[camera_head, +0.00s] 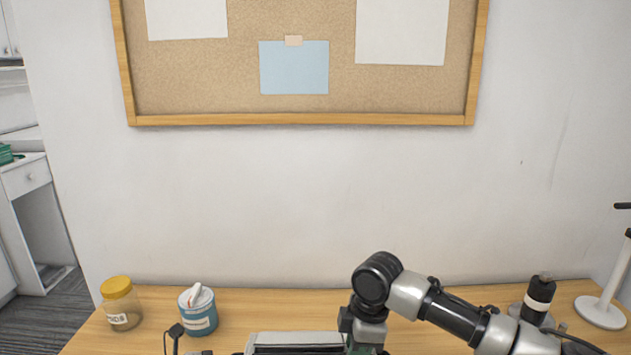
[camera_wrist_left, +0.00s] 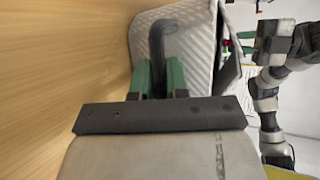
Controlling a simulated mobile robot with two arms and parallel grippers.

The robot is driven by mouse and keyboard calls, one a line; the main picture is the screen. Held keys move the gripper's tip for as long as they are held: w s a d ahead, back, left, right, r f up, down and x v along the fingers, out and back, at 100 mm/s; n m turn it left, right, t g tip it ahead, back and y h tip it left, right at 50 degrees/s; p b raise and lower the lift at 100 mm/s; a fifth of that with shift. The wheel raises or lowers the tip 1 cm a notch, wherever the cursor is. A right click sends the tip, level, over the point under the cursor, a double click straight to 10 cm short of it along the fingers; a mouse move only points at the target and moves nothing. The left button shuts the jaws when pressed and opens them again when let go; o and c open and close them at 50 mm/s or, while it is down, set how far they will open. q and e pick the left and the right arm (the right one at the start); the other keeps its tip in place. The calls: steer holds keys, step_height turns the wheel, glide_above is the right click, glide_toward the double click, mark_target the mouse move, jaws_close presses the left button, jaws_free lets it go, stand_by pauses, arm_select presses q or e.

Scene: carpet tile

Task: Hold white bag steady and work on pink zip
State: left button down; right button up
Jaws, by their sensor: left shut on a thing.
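The white quilted bag (camera_wrist_left: 188,38) fills the upper middle of the left wrist view. In the head view only its pale top edge (camera_head: 295,338) shows at the bottom of the frame. My left gripper (camera_wrist_left: 160,72) has its green fingers shut on the bag's dark grey strap (camera_wrist_left: 157,45). My right gripper (camera_wrist_left: 248,43) is beside the bag's dark upper edge; whether its fingers are open or shut is unclear. A small pink-red spot (camera_wrist_left: 227,43) shows at that edge, close to the right fingertips. It may be the zip pull, but is too small to be sure.
On the wooden table (camera_head: 260,303), a yellow-lidded jar (camera_head: 121,305) and a blue tin (camera_head: 198,312) stand at left. A dark bottle (camera_head: 538,300) and a white stand base (camera_head: 600,312) are at right. A wall with a corkboard (camera_head: 200,80) closes the back.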

steer(key=shift+a, duration=0.6)
steer(key=shift+s+a, duration=0.15)
steer(key=o, duration=0.6)
steer(key=shift+d+r, duration=0.2)
steer(key=shift+r, duration=0.8)
steer(key=shift+d+r, duration=0.25)
steer(key=shift+r, duration=0.7)
steer(key=shift+d+r, duration=0.2)
steer(key=shift+r, duration=0.8)
steer(key=shift+d, duration=0.1)
